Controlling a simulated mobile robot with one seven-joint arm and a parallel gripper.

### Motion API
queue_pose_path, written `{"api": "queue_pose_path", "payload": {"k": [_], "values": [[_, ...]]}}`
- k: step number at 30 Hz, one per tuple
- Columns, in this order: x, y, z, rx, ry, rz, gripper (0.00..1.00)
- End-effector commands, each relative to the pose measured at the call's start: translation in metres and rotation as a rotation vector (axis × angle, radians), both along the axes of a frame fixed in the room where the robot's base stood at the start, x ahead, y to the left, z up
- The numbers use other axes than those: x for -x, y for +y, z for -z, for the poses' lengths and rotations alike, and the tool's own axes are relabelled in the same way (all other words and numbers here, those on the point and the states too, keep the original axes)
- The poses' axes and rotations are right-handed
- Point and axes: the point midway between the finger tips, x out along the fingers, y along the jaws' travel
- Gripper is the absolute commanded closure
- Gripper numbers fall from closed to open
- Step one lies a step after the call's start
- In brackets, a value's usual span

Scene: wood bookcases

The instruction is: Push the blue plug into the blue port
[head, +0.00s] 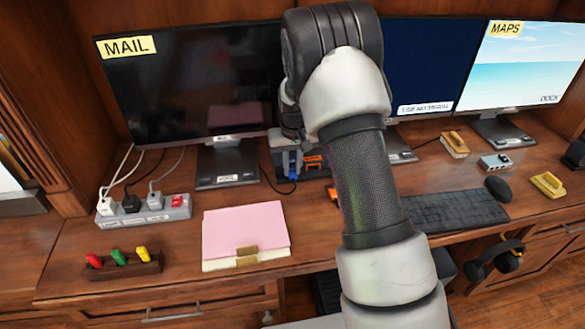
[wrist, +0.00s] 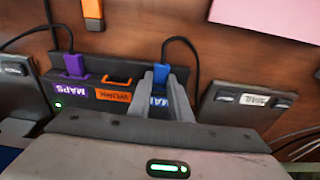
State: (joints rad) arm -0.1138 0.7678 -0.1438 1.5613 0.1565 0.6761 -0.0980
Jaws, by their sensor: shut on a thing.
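The blue plug (wrist: 161,74) with its black cable sits between the two grey fingers of my gripper (wrist: 166,92), which is shut on it. In the head view my gripper (head: 291,162) is partly behind my arm, and the blue plug (head: 293,178) shows low at the dock. The dock (wrist: 118,70) has a purple MAPS label, an orange label and a blue label (wrist: 159,101). The plug is at the blue-labelled slot, in line with it. The blue port itself is hidden by the plug and fingers, so how deep the plug sits cannot be told.
A purple plug (wrist: 74,64) is in the MAPS slot; the orange slot (wrist: 114,80) looks empty. An orange plug (wrist: 14,67) lies on the desk. Monitor stands (wrist: 244,101) flank the dock. A pink folder (head: 243,229), power strip (head: 146,212) and keyboard (head: 452,208) are nearby.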

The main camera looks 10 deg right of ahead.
Motion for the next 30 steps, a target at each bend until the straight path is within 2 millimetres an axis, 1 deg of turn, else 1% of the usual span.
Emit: {"api": "queue_pose_path", "payload": {"k": [1,2,3,5,16,20,23,26,30], "values": [[-0.003,0.0,0.0,0.0,-0.004,0.0,1.0],[-0.002,0.0,0.0,0.0,-0.004,0.0,0.77],[-0.002,0.0,-0.001,0.0,-0.005,0.0,0.7],[-0.003,0.0,-0.001,0.0,-0.006,0.0,0.6],[-0.004,-0.002,-0.001,0.002,-0.01,0.0,0.6],[-0.004,-0.002,-0.008,0.003,-0.013,0.001,0.6],[-0.003,-0.002,-0.023,0.002,-0.015,0.001,0.6],[0.0,-0.001,-0.044,0.001,-0.016,0.001,0.6],[0.007,0.0,-0.078,0.0,-0.011,-0.001,0.6]]}}
